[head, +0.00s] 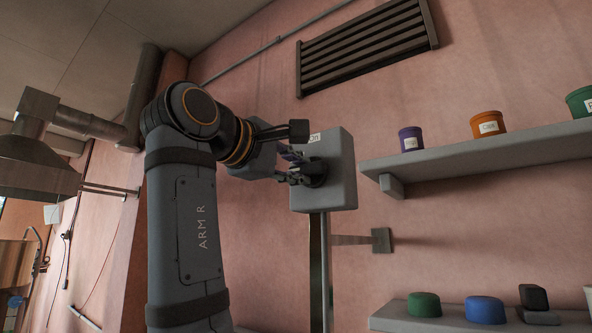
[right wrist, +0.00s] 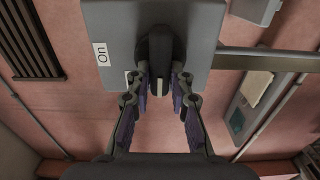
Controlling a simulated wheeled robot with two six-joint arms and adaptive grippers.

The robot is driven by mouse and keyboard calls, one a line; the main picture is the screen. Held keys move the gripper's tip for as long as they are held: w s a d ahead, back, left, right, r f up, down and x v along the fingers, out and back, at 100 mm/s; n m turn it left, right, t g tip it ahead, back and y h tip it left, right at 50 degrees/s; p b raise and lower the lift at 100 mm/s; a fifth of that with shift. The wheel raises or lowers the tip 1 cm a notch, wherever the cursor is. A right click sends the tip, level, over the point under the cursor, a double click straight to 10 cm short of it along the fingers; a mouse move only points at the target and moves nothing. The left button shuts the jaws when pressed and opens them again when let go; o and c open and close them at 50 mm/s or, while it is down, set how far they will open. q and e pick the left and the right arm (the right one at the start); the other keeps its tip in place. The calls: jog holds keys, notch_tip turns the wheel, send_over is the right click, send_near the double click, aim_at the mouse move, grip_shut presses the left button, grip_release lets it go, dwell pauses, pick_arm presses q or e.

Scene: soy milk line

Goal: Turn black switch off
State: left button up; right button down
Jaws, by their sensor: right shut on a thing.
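The grey switch box (head: 341,165) is fixed at the top of a pole against the pink wall; it also fills the top of the right wrist view (right wrist: 205,30). Its black switch (head: 317,173) is a knob on the box's face, also at the top middle of the right wrist view (right wrist: 160,48). My right gripper (head: 300,168) reaches the box from the left, its fingers shut around the black switch; they also show in the right wrist view (right wrist: 160,82). A white label reads "On" (right wrist: 101,53). A second label is mostly hidden behind a finger. My left gripper is out of view.
An upper shelf (head: 480,152) right of the box holds purple, orange and green tubs. A lower shelf (head: 390,318) holds green and blue rounded items and a black one. A dark vent (head: 365,45) is above. A wall bracket (head: 381,240) is below right.

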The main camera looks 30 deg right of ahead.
dwell(0.5)
jog(key=c, duration=1.2)
grip_release()
jog(key=shift+d, duration=0.1)
